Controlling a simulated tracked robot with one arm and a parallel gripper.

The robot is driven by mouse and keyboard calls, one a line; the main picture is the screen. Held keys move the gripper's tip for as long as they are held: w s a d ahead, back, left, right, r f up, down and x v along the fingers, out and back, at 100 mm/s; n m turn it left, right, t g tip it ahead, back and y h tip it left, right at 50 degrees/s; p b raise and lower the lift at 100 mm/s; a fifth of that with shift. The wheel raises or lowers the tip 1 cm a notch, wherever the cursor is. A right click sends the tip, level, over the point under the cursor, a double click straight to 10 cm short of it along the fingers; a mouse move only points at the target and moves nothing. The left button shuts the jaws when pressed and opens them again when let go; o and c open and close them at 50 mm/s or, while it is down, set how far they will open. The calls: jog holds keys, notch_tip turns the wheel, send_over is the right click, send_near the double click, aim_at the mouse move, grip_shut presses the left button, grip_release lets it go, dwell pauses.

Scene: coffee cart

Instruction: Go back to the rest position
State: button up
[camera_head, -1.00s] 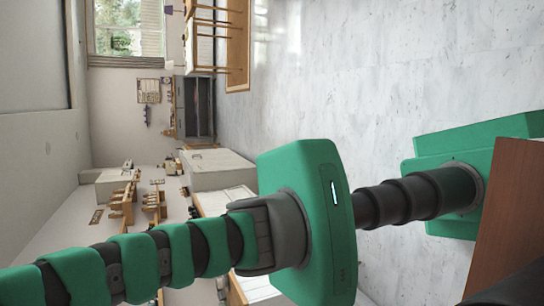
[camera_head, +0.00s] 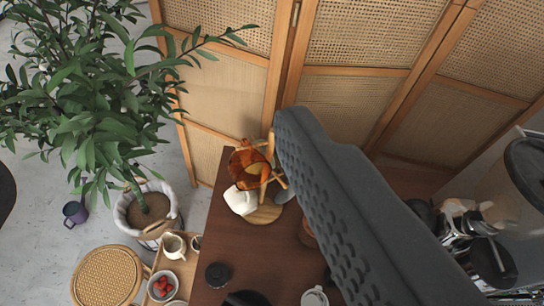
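My gripper (camera_head: 345,190) shows as one long dark grey, ribbed finger reaching in from the lower right, its tip near the middle top. A second finger cannot be made out, so its opening is unclear, and nothing is seen held at its tip. It hangs over the dark wooden cart top (camera_head: 245,250) and hides part of it. An amber dripper (camera_head: 250,166) on a wooden stand (camera_head: 265,214) is just left of the tip, with a white jug (camera_head: 240,200) below it. Whether finger and stand touch cannot be told.
Cane folding screens (camera_head: 350,95) close off the back. A coffee machine (camera_head: 525,185) stands right. A potted plant (camera_head: 145,210), cane stool (camera_head: 108,276) and purple mug (camera_head: 75,212) are left. A side tray holds a cream pitcher (camera_head: 174,246) and a strawberry bowl (camera_head: 162,286).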

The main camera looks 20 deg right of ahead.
jog(key=shift+s+d+r+m+t, duration=0.2)
jog(key=shift+s+r+m+t, duration=0.1)
jog(key=shift+s+r, duration=0.55)
jog(key=shift+w, duration=0.1)
notch_tip(320, 180, down, 8)
jog(key=b, duration=0.7)
jog(key=shift+r+b, duration=0.25)
jog(key=shift+b, duration=0.05)
